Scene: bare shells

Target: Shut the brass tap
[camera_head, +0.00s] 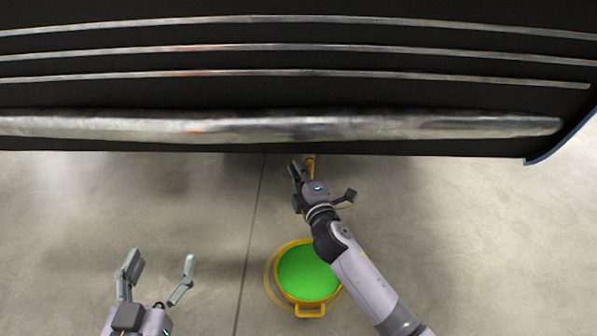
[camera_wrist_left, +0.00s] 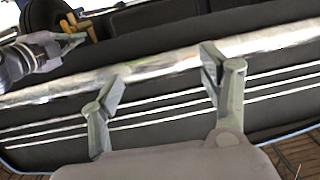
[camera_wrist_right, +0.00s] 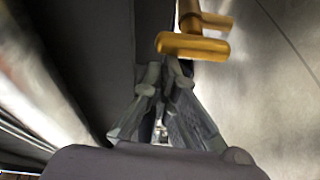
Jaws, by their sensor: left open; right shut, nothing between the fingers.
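The brass tap (camera_head: 310,165) shows in the head view as a small orange-gold piece just below the edge of the dark body, mostly hidden by my right gripper. In the right wrist view its rounded handle bar (camera_wrist_right: 194,46) lies just beyond my right fingertips, with more brass behind it. My right gripper (camera_head: 297,168) is shut and empty beside the tap; I cannot tell whether it touches. The right wrist view also shows its closed fingers (camera_wrist_right: 166,77). My left gripper (camera_head: 158,266) is open and empty at the lower left, well away from the tap.
A large dark body with metal trim strips and a thick silver bar (camera_head: 280,127) spans the top of the head view. A round yellow-rimmed container (camera_head: 310,312) with a green inside stands below the tap, partly behind my right arm. The concrete floor (camera_head: 490,240) is clear at right.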

